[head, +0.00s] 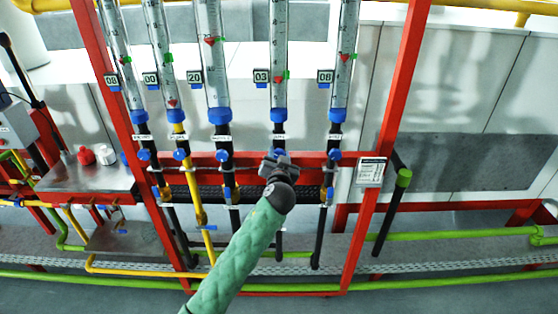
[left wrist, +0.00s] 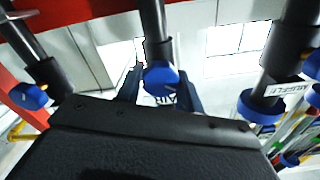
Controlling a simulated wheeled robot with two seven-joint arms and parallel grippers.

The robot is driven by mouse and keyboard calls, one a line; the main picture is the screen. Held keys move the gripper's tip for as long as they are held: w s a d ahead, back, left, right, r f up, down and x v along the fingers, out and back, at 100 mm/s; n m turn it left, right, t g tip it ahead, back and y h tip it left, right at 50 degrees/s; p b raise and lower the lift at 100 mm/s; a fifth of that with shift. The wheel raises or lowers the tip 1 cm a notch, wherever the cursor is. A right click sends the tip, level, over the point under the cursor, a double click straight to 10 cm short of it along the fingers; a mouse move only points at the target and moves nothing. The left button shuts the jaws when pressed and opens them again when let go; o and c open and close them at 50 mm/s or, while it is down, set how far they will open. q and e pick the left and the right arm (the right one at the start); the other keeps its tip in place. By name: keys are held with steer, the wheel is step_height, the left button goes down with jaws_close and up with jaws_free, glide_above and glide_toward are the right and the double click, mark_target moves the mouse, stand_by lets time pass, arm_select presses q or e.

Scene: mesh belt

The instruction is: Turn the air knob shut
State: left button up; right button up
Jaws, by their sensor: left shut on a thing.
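A row of flow tubes hangs on a red frame, each with a blue knob below it. The fourth tube from the left (head: 278,60) has a small label (head: 279,137) too small to read surely. My left gripper (head: 278,160) is at the knob below this tube and hides it in the head view. In the left wrist view, the blue air knob (left wrist: 160,78) sits between the fingers of my left gripper (left wrist: 160,90), which are shut on it. My right gripper is not in view.
Neighbouring blue knobs are at the left (head: 223,155) and right (head: 334,155) of my gripper. A red crossbar (head: 245,163) runs behind. A green-capped black pipe (head: 392,210) stands at the right. A metal box (head: 90,172) is at the left.

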arm_select(q)
steer(key=shift+m, duration=0.9)
steer(key=m, duration=0.4)
steer(key=shift+m, duration=0.3)
steer(key=m+p, duration=0.1)
steer(key=m, duration=0.2)
steer(key=shift+m, duration=0.4)
steer(key=shift+f+m, duration=0.1)
steer(key=shift+m, duration=0.6)
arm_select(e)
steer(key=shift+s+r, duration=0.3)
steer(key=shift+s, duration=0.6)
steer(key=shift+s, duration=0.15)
